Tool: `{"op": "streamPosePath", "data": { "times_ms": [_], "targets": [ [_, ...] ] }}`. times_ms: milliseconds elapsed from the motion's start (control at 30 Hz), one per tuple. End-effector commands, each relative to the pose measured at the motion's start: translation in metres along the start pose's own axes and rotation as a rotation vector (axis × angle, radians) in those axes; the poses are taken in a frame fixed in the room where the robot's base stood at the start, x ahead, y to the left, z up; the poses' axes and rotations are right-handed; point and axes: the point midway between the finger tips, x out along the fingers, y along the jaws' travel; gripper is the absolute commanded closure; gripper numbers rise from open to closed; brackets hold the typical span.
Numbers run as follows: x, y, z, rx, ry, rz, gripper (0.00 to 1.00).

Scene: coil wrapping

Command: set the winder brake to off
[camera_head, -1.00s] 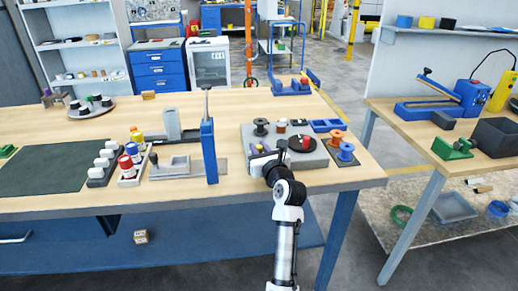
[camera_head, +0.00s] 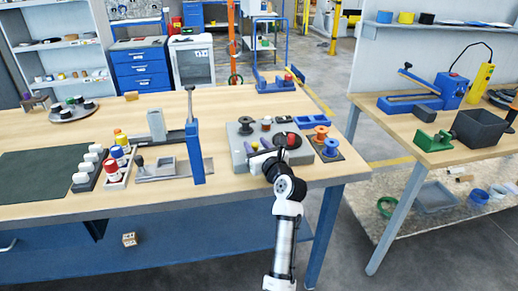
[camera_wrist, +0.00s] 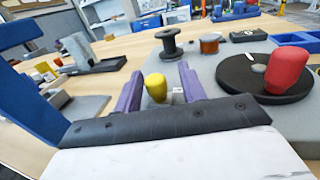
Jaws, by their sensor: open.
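The winder is a grey plate (camera_head: 239,133) on the wooden bench. On it is a black disc with a red knob (camera_wrist: 288,68); the black disc (camera_head: 287,142) also shows in the head view. A yellow knob (camera_wrist: 156,87) stands on the near part of the plate, with a small white piece beside it. I cannot tell for sure whether it is the brake handle, or read its setting. My gripper (camera_wrist: 160,84) is open, its two purple fingers on either side of the yellow knob. Contact with it is not visible. In the head view my arm hides the plate's near edge.
A black spool (camera_wrist: 168,42) and a copper-coloured spool (camera_wrist: 209,44) stand behind the knob. A tall blue post (camera_head: 194,150) rises left of the winder. Orange and blue spools (camera_head: 331,148) stand at its right. A second bench (camera_head: 400,130) is farther right.

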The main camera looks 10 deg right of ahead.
Motion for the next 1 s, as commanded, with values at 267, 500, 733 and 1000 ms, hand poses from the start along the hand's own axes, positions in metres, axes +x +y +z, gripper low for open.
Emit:
{"op": "streamPosePath", "data": {
  "times_ms": [267,500,733,1000],
  "targets": [
    [-0.037,-0.001,-0.002,0.000,-0.001,-0.003,0.59],
    [-0.093,-0.001,-0.003,-0.001,-0.001,-0.004,0.59],
    [-0.129,-0.001,-0.001,0.000,0.000,-0.003,0.59],
    [-0.139,-0.001,0.000,0.000,0.000,-0.002,0.59]
  ]
}}
